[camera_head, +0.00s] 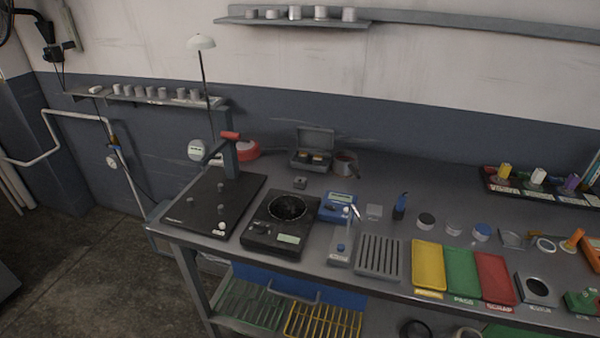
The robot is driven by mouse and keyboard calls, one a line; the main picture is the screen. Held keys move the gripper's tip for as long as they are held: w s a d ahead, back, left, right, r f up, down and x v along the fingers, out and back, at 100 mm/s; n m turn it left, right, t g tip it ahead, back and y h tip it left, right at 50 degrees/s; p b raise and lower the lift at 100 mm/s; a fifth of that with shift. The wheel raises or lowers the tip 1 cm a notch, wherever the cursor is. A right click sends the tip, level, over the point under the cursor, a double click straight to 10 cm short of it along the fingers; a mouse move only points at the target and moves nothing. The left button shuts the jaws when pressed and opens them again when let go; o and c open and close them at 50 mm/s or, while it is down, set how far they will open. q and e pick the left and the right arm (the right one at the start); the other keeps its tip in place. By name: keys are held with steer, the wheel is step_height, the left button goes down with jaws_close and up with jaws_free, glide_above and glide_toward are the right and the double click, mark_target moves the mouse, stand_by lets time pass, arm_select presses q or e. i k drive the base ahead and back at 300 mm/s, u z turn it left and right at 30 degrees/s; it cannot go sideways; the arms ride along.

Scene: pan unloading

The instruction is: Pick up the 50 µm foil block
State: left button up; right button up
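No block carries a legible 50 µm label, so I cannot tell which thing is the foil block. Small upright pieces stand in a dark labelled rack (540,190) at the back right: a yellow one (504,171), a white one (538,177) and a purple one (571,183). Neither of my grippers shows in the head view.
The grey bench (400,180) holds a black stand plate (205,215), a black balance (280,225), a blue meter (339,206), a slotted grey rack (379,257), and yellow (428,265), green (462,273) and red (495,279) trays. The back middle is mostly clear.

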mark_target(302, 156)
steer(key=u, duration=0.45)
steer(key=i, duration=0.55)
steer(key=u, duration=0.35)
